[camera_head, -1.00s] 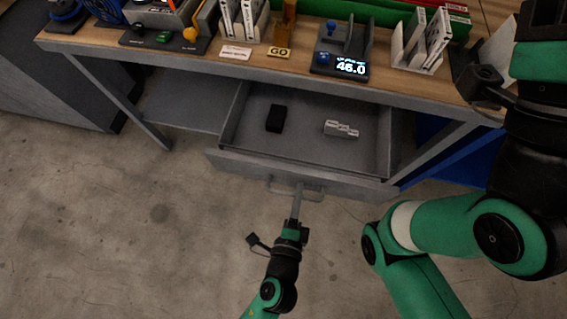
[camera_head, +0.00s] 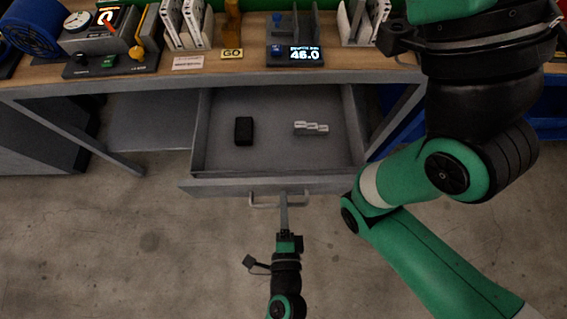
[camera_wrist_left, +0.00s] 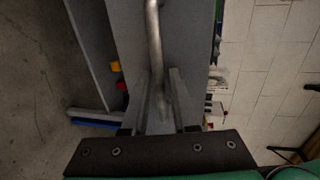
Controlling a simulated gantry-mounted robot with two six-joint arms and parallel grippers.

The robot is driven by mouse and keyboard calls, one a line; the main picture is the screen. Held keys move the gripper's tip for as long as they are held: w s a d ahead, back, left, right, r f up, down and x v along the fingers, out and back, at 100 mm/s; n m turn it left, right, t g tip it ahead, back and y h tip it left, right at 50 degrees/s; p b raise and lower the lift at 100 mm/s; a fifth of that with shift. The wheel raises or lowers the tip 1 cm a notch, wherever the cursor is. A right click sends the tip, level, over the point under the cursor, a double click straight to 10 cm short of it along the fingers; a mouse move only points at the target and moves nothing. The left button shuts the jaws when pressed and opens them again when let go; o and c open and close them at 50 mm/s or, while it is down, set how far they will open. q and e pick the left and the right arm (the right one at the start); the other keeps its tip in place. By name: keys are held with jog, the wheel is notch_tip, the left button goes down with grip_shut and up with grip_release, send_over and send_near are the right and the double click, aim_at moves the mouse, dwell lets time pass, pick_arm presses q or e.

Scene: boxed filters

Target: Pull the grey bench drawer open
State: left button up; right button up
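The grey bench drawer (camera_head: 270,187) stands pulled out from under the bench, its inside visible from above. A black block (camera_head: 244,131) and a pale stepped piece (camera_head: 311,128) lie in it. The drawer's bar handle (camera_head: 262,205) is on its front and also shows in the left wrist view (camera_wrist_left: 154,40). My left gripper (camera_head: 283,202) is at the handle, in front of the drawer. In the left wrist view its fingers (camera_wrist_left: 159,80) stand apart, one on each side of the bar, with narrow gaps beside it. My right gripper is not visible.
The wooden bench top (camera_head: 225,74) holds a digital display (camera_head: 305,55), a GO sign (camera_head: 232,54), white racks (camera_head: 187,25) and a gauge unit (camera_head: 105,40). My right arm fills the right side. Concrete floor in front of the drawer is clear on the left.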

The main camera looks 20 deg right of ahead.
pick_arm(q)
jog(key=shift+s, duration=0.1)
jog(key=p+v, duration=0.1)
jog(key=v, duration=1)
jog(key=shift+s+a+p, duration=0.2)
jog(key=shift+p, duration=0.1)
